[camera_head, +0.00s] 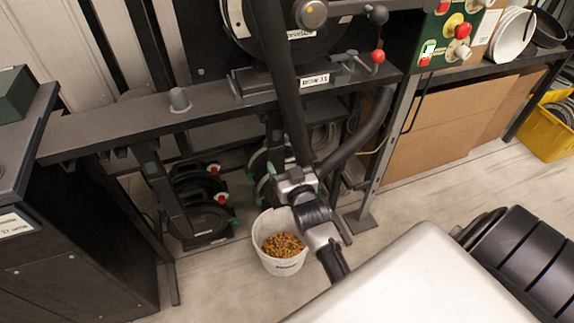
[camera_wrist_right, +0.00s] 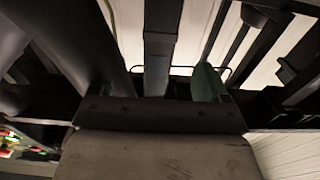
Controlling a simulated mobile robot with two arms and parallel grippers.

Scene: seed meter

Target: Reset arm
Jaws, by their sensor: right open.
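My right gripper (camera_head: 284,176) is in the middle of the head view, above and behind the white bucket (camera_head: 281,262) and in front of the dark machine frame. It is open, and I see nothing between its fingers. In the right wrist view its grey body fills the bottom and a green finger (camera_wrist_right: 207,82) points up toward dark bars. The bucket stands on the floor with brown-yellow seeds (camera_head: 283,245) in it. My left gripper is not in view.
A dark beam (camera_head: 130,128) with a "ROW 11" label crosses behind my gripper. A black hose (camera_head: 362,140) and a vertical tube (camera_head: 280,80) are close to it. A red-knobbed lever (camera_head: 377,57) is above. A dark cabinet (camera_head: 70,240) stands left, a yellow crate (camera_head: 548,135) right.

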